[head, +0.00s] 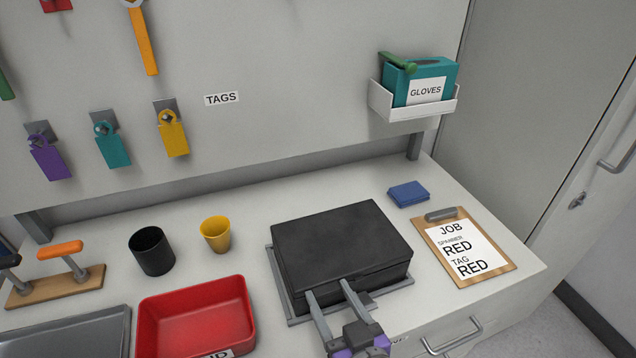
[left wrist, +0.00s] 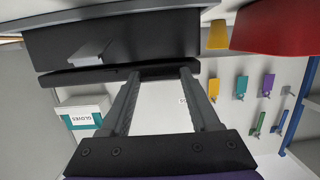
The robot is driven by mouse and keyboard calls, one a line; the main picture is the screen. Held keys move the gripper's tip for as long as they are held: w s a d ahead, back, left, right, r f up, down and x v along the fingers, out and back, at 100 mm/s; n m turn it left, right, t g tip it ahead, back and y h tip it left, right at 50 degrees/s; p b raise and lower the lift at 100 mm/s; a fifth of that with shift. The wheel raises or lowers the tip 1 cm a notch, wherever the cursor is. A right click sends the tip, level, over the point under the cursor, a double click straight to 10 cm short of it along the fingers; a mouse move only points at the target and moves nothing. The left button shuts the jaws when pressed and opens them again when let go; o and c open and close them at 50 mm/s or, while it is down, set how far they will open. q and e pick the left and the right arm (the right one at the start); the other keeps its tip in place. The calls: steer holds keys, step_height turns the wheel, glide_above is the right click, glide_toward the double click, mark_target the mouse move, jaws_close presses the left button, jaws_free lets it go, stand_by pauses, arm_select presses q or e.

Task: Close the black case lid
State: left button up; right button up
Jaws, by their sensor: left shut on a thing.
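The black case (head: 340,238) sits on a grey tray-like base (head: 279,285) on the bench. Its lid lies down flat over the body, with a thin seam along the front. My left gripper (head: 327,289) is at the front edge of the lid, its two fingers spaced apart along it. In the left wrist view the fingertips (left wrist: 160,73) meet the dark lid edge (left wrist: 90,77), and the jaws are on the lid. A grey latch piece (left wrist: 90,52) shows on the case front. My right gripper is in no view.
A red bin (head: 197,318), yellow cup (head: 216,234) and black cup (head: 152,251) stand left of the case. A clipboard (head: 463,247) and blue block (head: 408,194) lie right. A glove box (head: 420,85) hangs on the back panel above. Bench behind the case is clear.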

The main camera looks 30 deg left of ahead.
arm_select(q)
steer(key=o, duration=0.9)
steer(key=shift+c, duration=0.2)
steer(key=shift+d+r, duration=0.1)
steer(key=shift+p+v, duration=0.7)
steer(key=shift+v, duration=0.9)
steer(key=v, duration=0.2)
steer(key=shift+s+d+p, duration=0.2)
steer(key=shift+s+p, duration=0.05)
steer(key=shift+p, duration=0.1)
